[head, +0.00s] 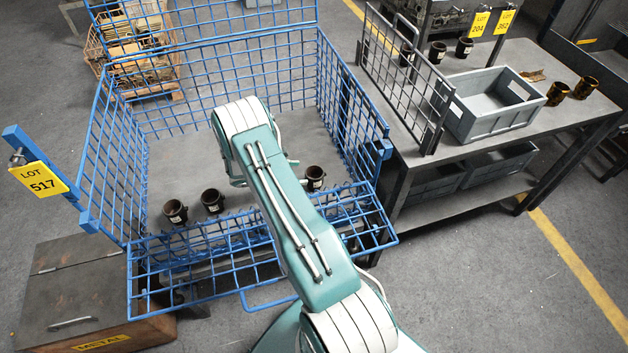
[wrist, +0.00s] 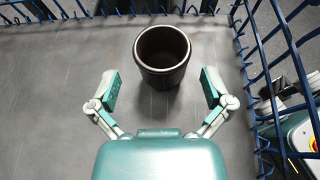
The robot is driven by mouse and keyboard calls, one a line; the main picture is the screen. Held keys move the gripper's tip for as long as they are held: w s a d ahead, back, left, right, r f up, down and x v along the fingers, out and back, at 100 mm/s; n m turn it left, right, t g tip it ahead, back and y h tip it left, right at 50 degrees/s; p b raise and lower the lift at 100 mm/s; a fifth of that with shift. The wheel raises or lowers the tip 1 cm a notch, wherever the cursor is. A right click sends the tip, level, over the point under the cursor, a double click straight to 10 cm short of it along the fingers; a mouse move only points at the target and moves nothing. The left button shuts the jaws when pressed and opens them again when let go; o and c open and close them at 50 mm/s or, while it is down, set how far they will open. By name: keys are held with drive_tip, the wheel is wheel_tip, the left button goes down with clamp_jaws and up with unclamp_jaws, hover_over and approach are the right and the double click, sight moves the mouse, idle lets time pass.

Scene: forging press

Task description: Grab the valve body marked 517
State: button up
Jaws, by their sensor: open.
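A yellow sign reading LOT 517 (head: 41,179) hangs on a blue post at the left of a blue wire cage (head: 140,250). Dark cylindrical valve bodies stand upright on the cage floor: one at the left (head: 175,212), one beside it (head: 213,202), and one to the right of my arm (head: 315,178). In the wrist view, my gripper (wrist: 162,82) is open and empty. A dark, hollow valve body (wrist: 162,58) stands just ahead, centred between the fingers and touching neither. Which cage piece this is, I cannot tell. My arm hides the gripper in the head view.
The cage's mesh walls surround the work area, and its front panel is folded outward. A steel table (head: 480,130) at right holds a grey crate (head: 492,103), more valve bodies and signs LOT 204 (head: 479,24) and LOT 362 (head: 504,22). A metal box (head: 75,290) stands front left.

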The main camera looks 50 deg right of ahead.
sight(322, 172)
drive_tip(key=x, duration=0.5)
drive_tip(key=shift+s+f, duration=0.1)
drive_tip(key=shift+f, duration=0.05)
drive_tip(key=c, duration=1)
